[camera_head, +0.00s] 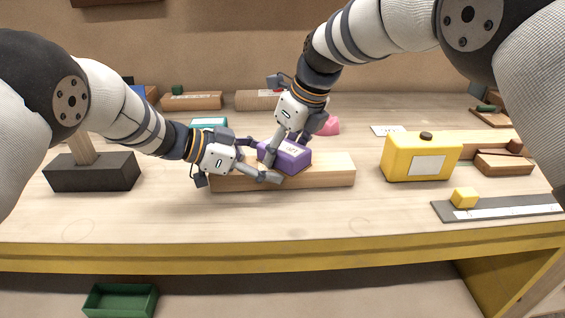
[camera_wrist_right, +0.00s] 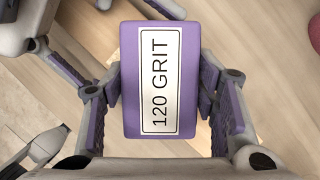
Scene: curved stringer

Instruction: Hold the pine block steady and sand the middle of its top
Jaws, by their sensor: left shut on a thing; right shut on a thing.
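The pine block (camera_head: 335,172) is a long pale bar lying flat on the bench, its length running left to right. My left gripper (camera_head: 265,162) is shut on the pine block, left of its middle, with one finger along the front face; the far finger is partly hidden. My right gripper (camera_head: 287,148) is shut on a purple sanding block (camera_head: 288,152) over the middle of the pine block's top. The right wrist view shows the sanding block (camera_wrist_right: 130,70) between both fingers, its label reading 120 GRIT. Its underside is hidden, so contact is hard to confirm.
A yellow container (camera_head: 405,165) with a dark cap stands to the right. A dark block with a wooden handle (camera_head: 92,172) stands at left. The bench front is clear.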

